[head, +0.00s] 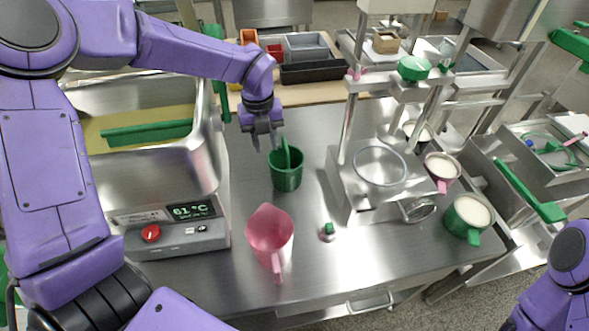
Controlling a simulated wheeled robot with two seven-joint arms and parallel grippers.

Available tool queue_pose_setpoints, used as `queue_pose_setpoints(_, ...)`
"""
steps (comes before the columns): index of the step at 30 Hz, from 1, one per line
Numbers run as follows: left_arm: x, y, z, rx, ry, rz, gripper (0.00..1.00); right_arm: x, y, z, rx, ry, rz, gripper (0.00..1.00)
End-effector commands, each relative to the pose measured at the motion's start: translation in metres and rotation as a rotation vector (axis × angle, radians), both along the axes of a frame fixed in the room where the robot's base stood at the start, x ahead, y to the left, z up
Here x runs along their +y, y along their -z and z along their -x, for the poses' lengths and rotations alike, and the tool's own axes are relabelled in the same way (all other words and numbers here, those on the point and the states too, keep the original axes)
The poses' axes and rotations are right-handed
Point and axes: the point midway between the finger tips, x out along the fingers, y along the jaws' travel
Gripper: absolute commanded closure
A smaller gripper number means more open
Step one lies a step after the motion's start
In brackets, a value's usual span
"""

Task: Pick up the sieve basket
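A dark green, cup-shaped vessel (286,177) stands upright on the steel table in the head view, right of the heated vat. A green handle or strip rises from it. It may be the sieve basket, but I cannot make out any mesh. My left gripper (267,142) points down just above and to the left of the green vessel. Its two fingers are apart with nothing visible between them. It appears close to the green handle, and I cannot tell whether they touch. My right arm shows only at the lower right corner, and its gripper is out of view.
The heated vat (180,160) with a 61 °C display stands left. A pink jug (270,238) and a small green-capped item (327,232) are in front. The steel mill (345,190) stands right, beside pink and green cups (468,222). Trays (318,72) lie behind.

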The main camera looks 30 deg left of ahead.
Motion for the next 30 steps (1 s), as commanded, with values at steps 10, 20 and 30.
queue_pose_setpoints(10,-0.008,0.051,0.0,0.002,0.011,-0.005,0.67,0.0,-0.018,0.0,0.0,0.0,0.0,0.57)
queue_pose_setpoints(20,-0.008,0.061,-0.001,-0.002,0.01,-0.001,0.77,0.0,-0.018,0.0,0.0,0.0,0.0,0.57)
queue_pose_setpoints(30,-0.008,0.061,0.0,-0.002,0.01,-0.001,1.0,0.0,-0.018,0.0,0.0,0.0,0.0,0.57)
